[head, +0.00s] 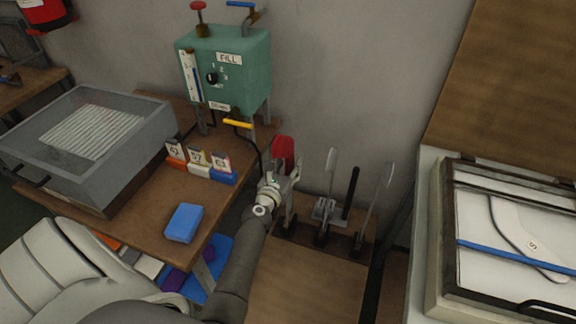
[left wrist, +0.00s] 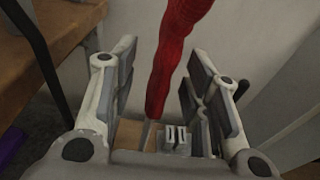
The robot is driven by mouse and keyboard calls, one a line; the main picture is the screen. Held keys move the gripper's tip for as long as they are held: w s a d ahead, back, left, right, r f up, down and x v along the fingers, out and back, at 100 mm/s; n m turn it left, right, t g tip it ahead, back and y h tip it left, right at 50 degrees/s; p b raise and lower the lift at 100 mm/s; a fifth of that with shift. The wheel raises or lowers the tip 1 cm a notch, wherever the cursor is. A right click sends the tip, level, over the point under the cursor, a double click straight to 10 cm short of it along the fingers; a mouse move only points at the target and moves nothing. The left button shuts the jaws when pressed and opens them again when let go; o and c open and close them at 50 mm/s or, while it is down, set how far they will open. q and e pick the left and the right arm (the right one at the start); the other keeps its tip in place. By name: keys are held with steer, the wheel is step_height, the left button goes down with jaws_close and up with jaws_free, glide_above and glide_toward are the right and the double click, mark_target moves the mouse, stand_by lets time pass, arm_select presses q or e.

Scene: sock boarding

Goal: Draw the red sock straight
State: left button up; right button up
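The red sock (head: 283,152) stands upright at the left end of the row of forms on the low wooden stand; its lower part is hidden behind my left gripper. In the left wrist view the sock (left wrist: 175,55) runs down between the fingers as a narrow, wrinkled red length. My left gripper (head: 287,180) is at the sock's lower part. In the left wrist view its fingers (left wrist: 158,88) are spread, one on each side of the sock, with gaps on both sides. My right gripper is not in view.
To the right of the sock stand bare pale forms (head: 331,172) and a black upright handle (head: 350,192). A green FILL box (head: 238,65), a blue block (head: 184,223) and a grey bin (head: 128,170) are on the left. A framed board (head: 480,225) is at the right.

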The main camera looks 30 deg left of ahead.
arm_select(q)
steer(key=shift+r, duration=0.1)
stand_by(0.4)
steer(key=v, duration=0.5)
steer(key=shift+f, duration=0.3)
steer(key=v, duration=0.4)
steer(key=shift+f, duration=0.15)
